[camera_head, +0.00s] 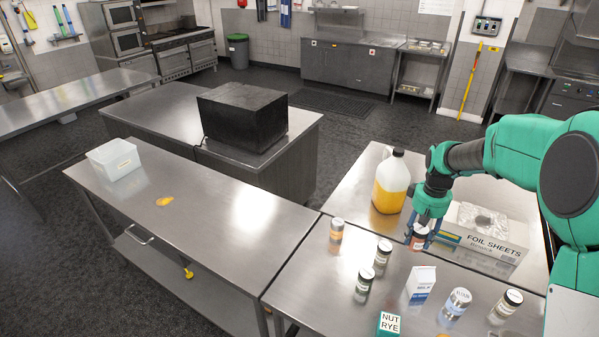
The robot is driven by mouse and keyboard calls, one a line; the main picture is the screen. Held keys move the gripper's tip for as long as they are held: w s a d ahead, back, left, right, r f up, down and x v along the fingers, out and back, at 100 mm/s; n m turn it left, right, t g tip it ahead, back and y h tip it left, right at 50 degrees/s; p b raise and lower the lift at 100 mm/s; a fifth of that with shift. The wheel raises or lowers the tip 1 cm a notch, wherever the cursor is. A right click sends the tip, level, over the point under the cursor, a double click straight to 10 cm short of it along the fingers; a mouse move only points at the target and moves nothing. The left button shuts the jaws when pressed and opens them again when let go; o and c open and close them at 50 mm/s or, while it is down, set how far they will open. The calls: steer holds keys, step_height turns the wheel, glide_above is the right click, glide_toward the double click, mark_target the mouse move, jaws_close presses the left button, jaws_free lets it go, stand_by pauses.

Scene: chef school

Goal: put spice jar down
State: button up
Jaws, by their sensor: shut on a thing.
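My gripper (420,236) is shut on a spice jar (419,239) with a dark lid and a reddish-brown label. The jar is over the right steel table (302,290), just in front of the foil sheets box. I cannot tell whether its base touches the table. Other jars stand upright on this table: one with orange contents (336,232), one with a dark lid (383,254), one further forward (364,285), one with a silvery lid (457,303) and one at the right (507,304).
A jug of yellow liquid (391,184) stands left of my gripper, and the foil sheets box (487,243) is close on its right. A milk carton (420,286) and a nut rye box (390,325) stand in front. The left table (225,215) has wide free room.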

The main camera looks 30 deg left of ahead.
steer(key=s+a+f+n, duration=0.15)
steer(key=s+a, duration=0.25)
steer(key=a, duration=0.9)
steer(key=s+a+n, duration=0.3)
steer(key=s+a, duration=0.1)
steer(key=a, duration=0.8)
steer(key=s+a+n, duration=0.2)
steer(key=s+a, duration=0.1)
steer(key=a, duration=1)
step_height(320, 180, down, 11)
steer(key=shift+s+d+f+p, duration=0.15)
steer(key=shift+s+p, duration=0.05)
steer(key=shift+p, duration=0.2)
steer(key=shift+w+a+f+p, duration=0.15)
steer(key=shift+w+a+f, duration=0.1)
steer(key=shift+w+a, duration=1.65)
steer(key=shift+w+a+f+p, duration=0.1)
steer(key=shift+w+a+f, duration=0.1)
steer(key=shift+w+a, duration=1.7)
steer(key=shift+w+a+f+p, duration=0.15)
steer(key=shift+w+a+f, duration=0.1)
steer(key=shift+w+a, duration=1.6)
steer(key=shift+w+d, duration=0.1)
steer(key=shift+f, duration=1.8)
steer(key=shift+f, duration=0.1)
